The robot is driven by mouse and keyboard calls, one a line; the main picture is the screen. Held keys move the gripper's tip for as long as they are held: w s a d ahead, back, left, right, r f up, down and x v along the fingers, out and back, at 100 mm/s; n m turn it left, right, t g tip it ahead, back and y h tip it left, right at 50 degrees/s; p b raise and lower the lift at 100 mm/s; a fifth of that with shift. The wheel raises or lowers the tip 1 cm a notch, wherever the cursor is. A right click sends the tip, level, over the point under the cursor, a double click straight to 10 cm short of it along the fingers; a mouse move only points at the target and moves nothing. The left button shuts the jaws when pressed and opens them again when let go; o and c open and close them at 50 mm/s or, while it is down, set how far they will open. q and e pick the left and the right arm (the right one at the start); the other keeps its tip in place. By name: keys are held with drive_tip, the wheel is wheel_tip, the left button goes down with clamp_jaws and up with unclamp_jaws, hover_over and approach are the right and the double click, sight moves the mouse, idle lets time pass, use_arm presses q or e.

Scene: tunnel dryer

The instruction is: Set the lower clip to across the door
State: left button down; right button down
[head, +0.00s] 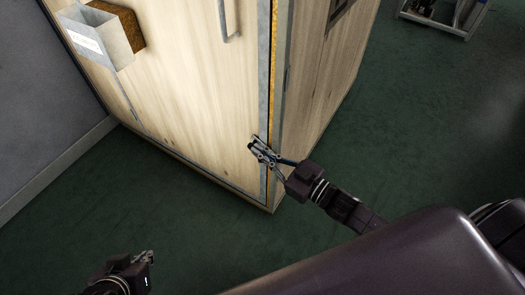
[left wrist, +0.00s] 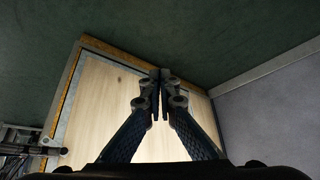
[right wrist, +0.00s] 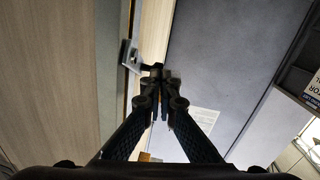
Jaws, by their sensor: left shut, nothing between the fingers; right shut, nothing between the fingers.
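The pale wooden door (head: 180,85) has a grey metal edge strip beside an orange-brown seal along its right side. In the right wrist view the lower clip (right wrist: 128,54) shows as a small metal plate on the edge, with a dark arm pointing right, just by the fingertips. Whether that arm lies across the door I cannot tell. My right gripper (head: 258,147) is shut and empty at the door's lower right edge; in the head view it largely hides the clip. Contact is unclear. My left gripper (head: 147,257) is shut and empty, low and away from the door.
A grey metal box (head: 104,42) with a paper label sticks out from the upper left of the door. A bar handle (head: 229,20) is near the top. A trolley (head: 444,15) stands far right. The green floor (head: 200,230) in front is clear.

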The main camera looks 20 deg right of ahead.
use_arm(q)
drive_tip(key=s+a+f+g+p, duration=0.1)
drive_tip(key=s+g, duration=0.1)
drive_tip(key=s, duration=0.4)
drive_tip(key=shift+a+g+y, duration=0.3)
drive_tip(key=shift+a+g, duration=0.1)
drive_tip(key=shift+s+p, duration=0.15)
drive_tip(key=shift+p, duration=0.15)
drive_tip(key=shift+r+p, duration=0.55)
use_arm(e)
drive_tip(key=shift+w+g, duration=0.1)
drive_tip(key=shift+g, duration=0.2)
